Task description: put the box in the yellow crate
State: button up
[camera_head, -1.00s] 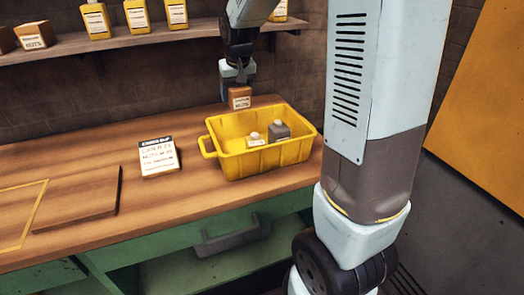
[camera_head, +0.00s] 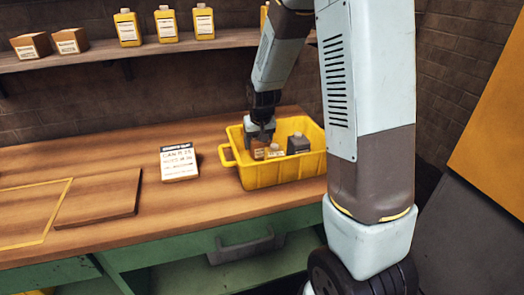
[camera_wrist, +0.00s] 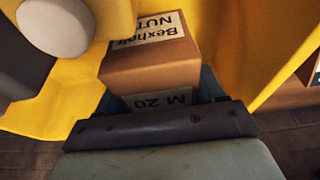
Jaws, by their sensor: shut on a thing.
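The box is a small brown carton with a white label. In the wrist view the box (camera_wrist: 150,70) is between my gripper's fingers (camera_wrist: 160,105), its label reading in part "NUT" and "M 20". In the head view my gripper (camera_head: 259,138) reaches down inside the yellow crate (camera_head: 270,176), shut on the box (camera_head: 258,153). The crate stands on the wooden bench. The box is low in the crate, left of the bottles; I cannot tell whether it touches the floor of the crate.
A grey bottle (camera_head: 298,143) and a white-capped item (camera_head: 275,150) stand in the crate beside the box. A white note card (camera_head: 178,161) stands left of the crate. A shelf (camera_head: 100,55) behind holds yellow bottles (camera_head: 127,27) and brown boxes (camera_head: 70,40).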

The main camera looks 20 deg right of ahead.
jog(key=shift+f, duration=2.05)
jog(key=o, duration=1.4)
jog(key=shift+o, duration=0.2)
jog(key=shift+r, duration=0.1)
